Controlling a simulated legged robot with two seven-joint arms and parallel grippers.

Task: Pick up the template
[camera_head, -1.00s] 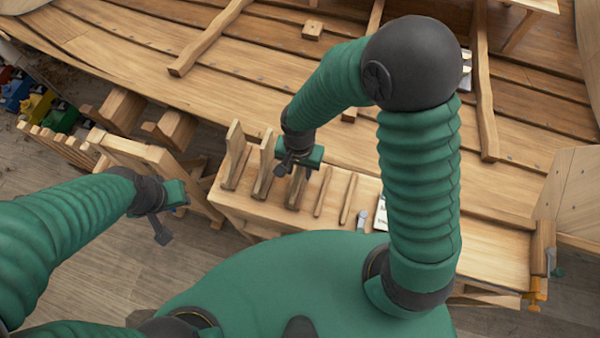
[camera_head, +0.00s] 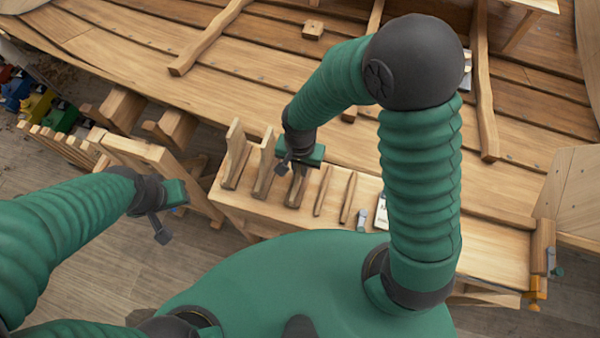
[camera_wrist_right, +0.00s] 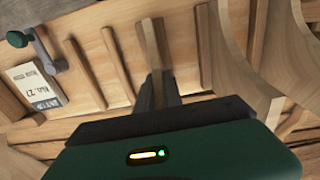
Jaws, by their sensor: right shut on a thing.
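My right gripper (camera_head: 298,168) is over the bench, at the third of a row of upright wooden pieces. In the right wrist view the dark fingers (camera_wrist_right: 160,88) are shut on a narrow wooden piece (camera_wrist_right: 153,42), which I take to be the template. Its lower part (camera_head: 296,188) shows below the gripper in the head view, and its upper part is hidden. It appears to be still at the bench top; I cannot tell whether it is clear of it. My left gripper (camera_head: 162,225) hangs off the bench at the left, with nothing seen in it.
The planked hull (camera_head: 240,90) rises behind. Wooden stands (camera_head: 150,157) are at left.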

